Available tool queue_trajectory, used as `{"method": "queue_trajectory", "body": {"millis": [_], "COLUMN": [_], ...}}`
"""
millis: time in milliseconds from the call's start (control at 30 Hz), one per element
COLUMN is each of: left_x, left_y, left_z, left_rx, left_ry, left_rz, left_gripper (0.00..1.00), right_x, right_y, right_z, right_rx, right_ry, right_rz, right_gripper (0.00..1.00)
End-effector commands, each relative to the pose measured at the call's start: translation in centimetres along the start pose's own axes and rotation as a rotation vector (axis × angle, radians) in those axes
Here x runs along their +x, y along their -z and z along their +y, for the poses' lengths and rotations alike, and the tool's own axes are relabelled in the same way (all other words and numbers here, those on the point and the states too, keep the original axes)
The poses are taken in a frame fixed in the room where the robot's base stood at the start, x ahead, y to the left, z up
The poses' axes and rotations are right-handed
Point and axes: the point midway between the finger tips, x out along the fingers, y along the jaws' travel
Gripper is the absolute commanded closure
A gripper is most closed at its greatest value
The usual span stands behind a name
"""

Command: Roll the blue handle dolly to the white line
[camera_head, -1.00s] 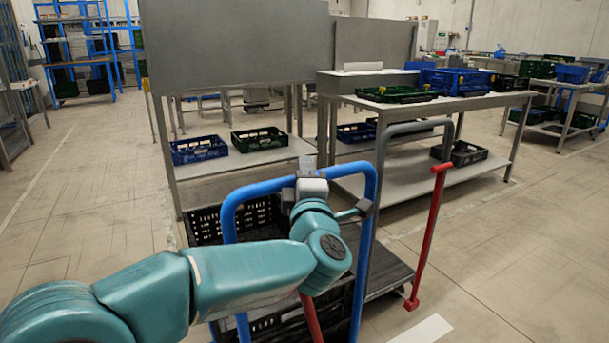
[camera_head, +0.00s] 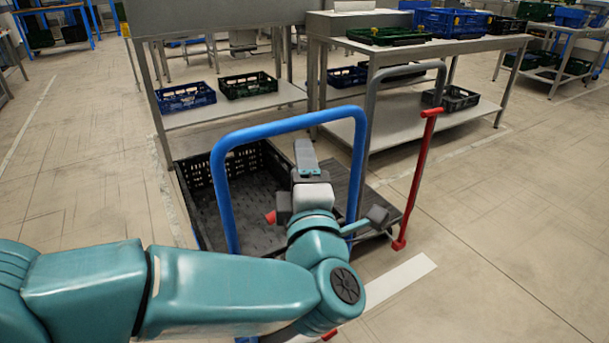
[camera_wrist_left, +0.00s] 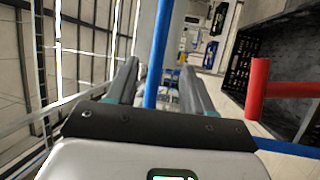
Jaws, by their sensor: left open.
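The blue handle (camera_head: 275,128) of the dolly stands upright in the head view, an arch at the near end of a low dark platform. A black crate (camera_head: 196,180) sits at the dolly. My left gripper (camera_head: 306,155) is open, just below the handle's top bar in the picture. In the left wrist view, the blue bar (camera_wrist_left: 160,40) shows between the open fingers (camera_wrist_left: 158,68); I cannot tell whether it is within their reach. The white line (camera_head: 395,285) lies on the floor right of the dolly. My right gripper is not in view.
A red upright bar (camera_head: 416,180) stands at the dolly's right side. A grey handle (camera_head: 400,70) rises behind it. Metal tables (camera_head: 430,50) with blue and green crates stand behind the dolly. The floor at right and far left is clear.

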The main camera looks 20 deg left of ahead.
Motion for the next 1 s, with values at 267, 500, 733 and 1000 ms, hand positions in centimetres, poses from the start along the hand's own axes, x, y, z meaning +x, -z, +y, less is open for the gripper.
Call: {"method": "queue_trajectory", "body": {"millis": [267, 500, 733, 1000], "left_x": [-3.1, -3.2, -3.2, -3.2], "left_y": [0.0, 0.0, 0.0, 0.0], "left_z": [0.0, 0.0, 0.0, -0.1], "left_rx": [0.000, 0.000, 0.000, 0.002], "left_ry": [0.000, 0.000, 0.000, 0.001], "left_rz": [0.000, 0.001, 0.001, 0.000], "left_gripper": [0.48, 0.48, 0.48, 0.48], "right_x": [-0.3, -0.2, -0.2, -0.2], "right_y": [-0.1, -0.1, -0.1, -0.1], "right_z": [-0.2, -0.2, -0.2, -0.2], "right_rx": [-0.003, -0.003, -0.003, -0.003], "right_ry": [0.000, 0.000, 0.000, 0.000], "right_rz": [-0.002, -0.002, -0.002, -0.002], "right_gripper": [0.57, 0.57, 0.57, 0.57]}}
